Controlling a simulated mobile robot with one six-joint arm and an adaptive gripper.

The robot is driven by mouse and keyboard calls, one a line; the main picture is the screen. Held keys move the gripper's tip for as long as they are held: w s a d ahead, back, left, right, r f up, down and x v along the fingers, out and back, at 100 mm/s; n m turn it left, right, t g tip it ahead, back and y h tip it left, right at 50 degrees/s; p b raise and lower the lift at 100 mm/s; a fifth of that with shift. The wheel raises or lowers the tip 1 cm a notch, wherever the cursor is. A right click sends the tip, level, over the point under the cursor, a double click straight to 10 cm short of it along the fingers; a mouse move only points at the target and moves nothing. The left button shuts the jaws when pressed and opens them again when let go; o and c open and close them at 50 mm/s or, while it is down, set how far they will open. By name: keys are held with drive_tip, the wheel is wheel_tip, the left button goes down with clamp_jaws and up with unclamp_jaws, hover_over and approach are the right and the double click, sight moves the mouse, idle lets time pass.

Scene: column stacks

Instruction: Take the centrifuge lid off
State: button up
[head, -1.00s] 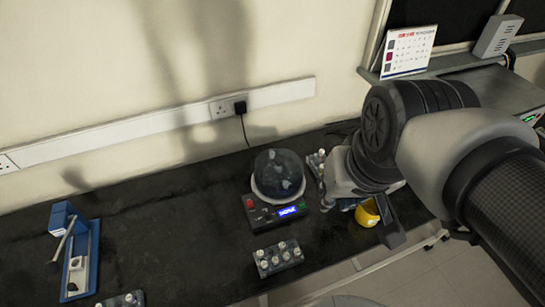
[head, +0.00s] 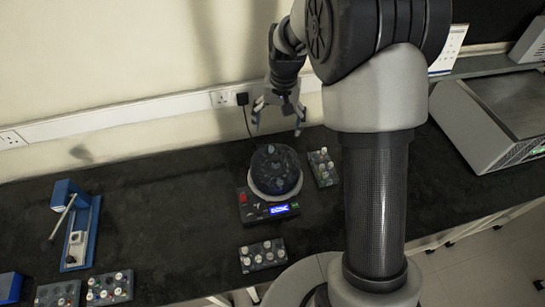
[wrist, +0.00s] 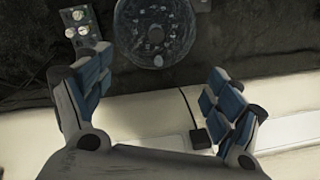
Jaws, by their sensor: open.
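The centrifuge (head: 268,209) stands on the black bench, with a red switch and a lit blue display on its front. Its dark, see-through domed lid (head: 274,169) sits on top, inside a pale ring. My gripper (head: 277,130) is open and empty, with its fingers spread above and behind the lid in the head view.
A tube rack (head: 322,168) stands close to the right of the centrifuge, and another rack (head: 263,256) is in front. A blue device (head: 82,232) and more racks are at the left. The wall with a plug (head: 242,98) and its cable is close behind my gripper.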

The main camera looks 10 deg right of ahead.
sight(275, 157)
drive_tip(key=shift+o, duration=1.2)
drive_tip(key=f, duration=0.3)
drive_tip(key=f+b, duration=0.1)
drive_tip(key=f, duration=0.3)
drive_tip(key=f+b, duration=0.1)
drive_tip(key=f, duration=0.2)
drive_tip(key=shift+a+f, duration=0.25)
drive_tip(key=shift+a, duration=0.1)
drive_tip(key=f, duration=0.1)
drive_tip(key=f+b, duration=0.1)
drive_tip(key=f, duration=0.1)
drive_tip(key=f+b, duration=0.1)
drive_tip(key=shift+s+f, duration=0.3)
drive_tip(key=shift+f, duration=0.05)
drive_tip(key=shift+w+f, duration=0.1)
drive_tip(key=shift+f, duration=0.25)
drive_tip(key=shift+c, duration=0.2)
